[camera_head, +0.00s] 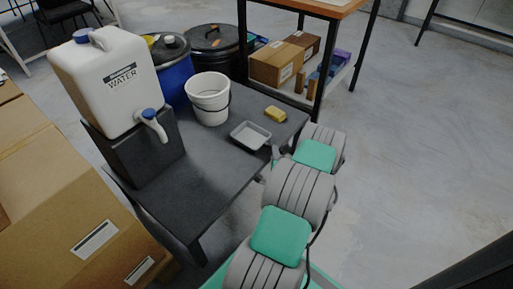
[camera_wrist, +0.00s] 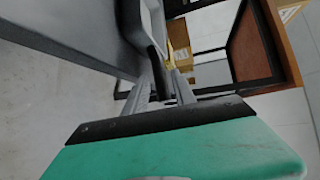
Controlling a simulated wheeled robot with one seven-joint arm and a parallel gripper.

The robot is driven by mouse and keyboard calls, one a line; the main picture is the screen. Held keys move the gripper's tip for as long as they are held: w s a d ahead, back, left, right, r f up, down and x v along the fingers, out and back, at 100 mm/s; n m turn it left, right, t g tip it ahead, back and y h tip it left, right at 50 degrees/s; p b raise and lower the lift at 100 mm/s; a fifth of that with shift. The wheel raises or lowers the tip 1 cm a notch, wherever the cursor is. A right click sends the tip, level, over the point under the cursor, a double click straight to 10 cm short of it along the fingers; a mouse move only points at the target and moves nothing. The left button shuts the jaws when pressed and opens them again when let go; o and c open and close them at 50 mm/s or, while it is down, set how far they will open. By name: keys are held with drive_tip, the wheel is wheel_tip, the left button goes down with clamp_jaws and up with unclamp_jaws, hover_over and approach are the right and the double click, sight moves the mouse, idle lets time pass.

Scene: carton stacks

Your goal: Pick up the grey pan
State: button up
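The grey pan (camera_head: 250,135), a shallow rectangular tray, sits on the dark table (camera_head: 205,185) near its right edge. My gripper (camera_head: 274,150) is at the pan's right side, mostly hidden behind my arm in the head view. In the wrist view, the pan (camera_wrist: 152,22) shows at the top centre, cut off by the frame. The tips of my gripper (camera_wrist: 162,62) are close to the pan's near edge. Whether they touch or grip the rim is not clear.
A yellow sponge (camera_head: 275,114) lies just beyond the pan. A white bucket (camera_head: 209,99) and a water container (camera_head: 112,78) on a dark stand are to the left. A wooden-topped shelf (camera_head: 320,8) holding cartons (camera_head: 276,64) stands behind. Floor at right is clear.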

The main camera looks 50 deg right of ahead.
drive_tip(key=b+x, duration=0.1)
drive_tip(key=x, duration=0.4)
drive_tip(key=shift+w+d+f, duration=0.1)
drive_tip(key=shift+w+f, duration=0.05)
drive_tip(key=shift+w, duration=0.25)
drive_tip(key=shift+c, duration=0.4)
clamp_jaws()
